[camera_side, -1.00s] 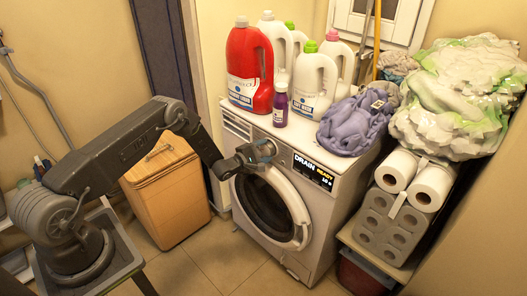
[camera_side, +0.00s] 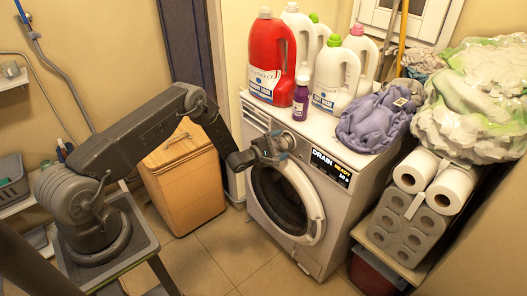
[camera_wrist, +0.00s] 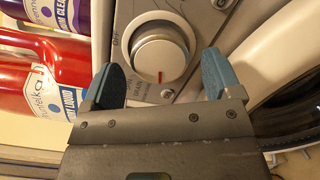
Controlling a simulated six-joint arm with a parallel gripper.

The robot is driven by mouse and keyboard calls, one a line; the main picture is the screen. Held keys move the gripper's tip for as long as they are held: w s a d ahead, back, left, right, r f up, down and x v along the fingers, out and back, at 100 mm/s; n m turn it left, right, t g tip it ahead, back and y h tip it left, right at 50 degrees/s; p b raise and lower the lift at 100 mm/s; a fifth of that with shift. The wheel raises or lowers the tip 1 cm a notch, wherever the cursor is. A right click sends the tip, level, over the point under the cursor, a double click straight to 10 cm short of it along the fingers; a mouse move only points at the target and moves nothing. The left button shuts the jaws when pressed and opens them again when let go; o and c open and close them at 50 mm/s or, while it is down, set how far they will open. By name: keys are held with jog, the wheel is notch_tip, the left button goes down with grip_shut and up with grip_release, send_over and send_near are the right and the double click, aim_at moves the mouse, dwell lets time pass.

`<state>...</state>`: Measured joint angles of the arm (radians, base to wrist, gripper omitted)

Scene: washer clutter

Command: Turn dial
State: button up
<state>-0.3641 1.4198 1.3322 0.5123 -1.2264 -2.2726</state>
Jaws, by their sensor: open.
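The round silver dial (camera_wrist: 160,58) sits on the washer's front panel in the wrist view. A red mark on its face is at the lower side of the picture. My gripper (camera_wrist: 163,72) is open, with one blue-padded finger on each side of the dial's lower part. In the side view my gripper (camera_side: 273,150) is at the washer's upper front, largely hiding the dial. The white washer (camera_side: 325,215) has a display (camera_side: 330,166) reading "DRAIN" and "READY". Its round door (camera_side: 283,198) is below the gripper.
On the washer's top stand a red bottle (camera_side: 270,62), a purple bottle (camera_side: 301,97), several white bottles (camera_side: 335,80) and a purple cloth (camera_side: 372,122). Paper rolls (camera_side: 412,215) are stacked at right. A wooden hamper (camera_side: 182,178) stands left, with floor free in front.

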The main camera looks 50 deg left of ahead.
jog(key=s+a, duration=0.1)
jog(key=s, duration=1.1)
jog(key=shift+s+a, duration=0.2)
jog(key=shift+s, duration=0.1)
jog(key=w+d+r+m+g+y, duration=0.15)
jog(key=r+m, duration=0.35)
jog(key=r, duration=0.5)
jog(key=w+d+r+m+g+y, duration=0.1)
jog(key=w+r+m+g+y, duration=0.2)
jog(key=r, duration=0.7)
jog(key=s+d+r+m+g, duration=0.2)
jog(key=s+d+r+m, duration=0.2)
jog(key=s+r, duration=0.25)
jog(key=s+d+r+m+g, duration=0.2)
jog(key=s+d+r+m, duration=0.2)
jog(key=s+r, duration=0.3)
jog(key=s+d+m+g+h, duration=0.1)
jog(key=s+d+m+g, duration=0.1)
jog(key=s, duration=0.7)
jog(key=s+d+r+m+g+h, duration=0.1)
jog(key=s+d+m, duration=0.2)
jog(key=s, duration=0.6)
jog(key=shift+s+d+m+g, duration=0.2)
jog(key=shift+d+m+g, duration=0.2)
jog(key=shift+m, duration=0.4)
jog(key=shift+c, duration=0.3)
